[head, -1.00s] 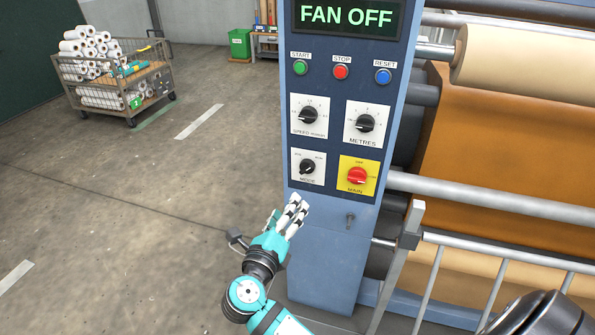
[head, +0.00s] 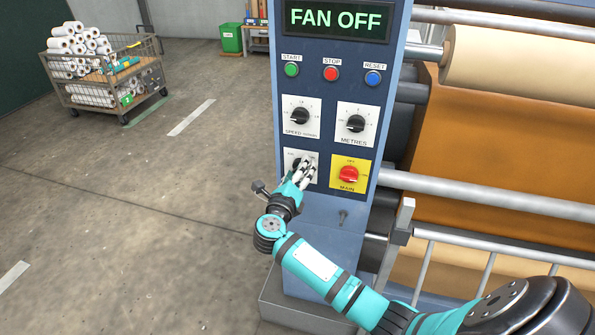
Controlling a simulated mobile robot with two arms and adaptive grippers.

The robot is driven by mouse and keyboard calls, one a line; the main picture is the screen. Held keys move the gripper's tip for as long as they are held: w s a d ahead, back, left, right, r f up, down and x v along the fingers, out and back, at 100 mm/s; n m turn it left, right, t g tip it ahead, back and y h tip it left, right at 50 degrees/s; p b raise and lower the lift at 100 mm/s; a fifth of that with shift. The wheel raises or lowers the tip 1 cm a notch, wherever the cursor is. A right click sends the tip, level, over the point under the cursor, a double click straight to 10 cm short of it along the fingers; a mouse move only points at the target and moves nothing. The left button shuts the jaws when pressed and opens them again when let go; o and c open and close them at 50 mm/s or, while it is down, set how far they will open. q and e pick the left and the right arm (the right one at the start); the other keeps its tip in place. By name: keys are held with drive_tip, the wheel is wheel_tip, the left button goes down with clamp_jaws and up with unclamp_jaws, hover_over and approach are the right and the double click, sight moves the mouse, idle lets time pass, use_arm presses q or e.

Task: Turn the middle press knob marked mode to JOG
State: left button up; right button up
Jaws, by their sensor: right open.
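The black mode knob (head: 297,163) sits on a white plate at the lower left of the blue press panel (head: 325,215). My right gripper (head: 306,169) is open in front of that plate, its fingers covering the right part of the knob and most of the marks. I cannot tell whether the fingers touch the knob, and its setting cannot be read. My left gripper is not in view.
Close by are the speed knob (head: 300,116), the metres knob (head: 355,123) and the red main switch (head: 348,174) on yellow. The screen (head: 339,19) reads FAN OFF. Rollers and a railing (head: 480,245) stand at right. A cart (head: 100,85) of rolls stands far left.

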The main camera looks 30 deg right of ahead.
drive_tip(key=shift+c, duration=0.4)
drive_tip(key=c, duration=1.1)
drive_tip(key=shift+s+a+n+p, duration=0.1)
drive_tip(key=shift+n+p, duration=7.55)
drive_tip(key=shift+n, duration=1.35)
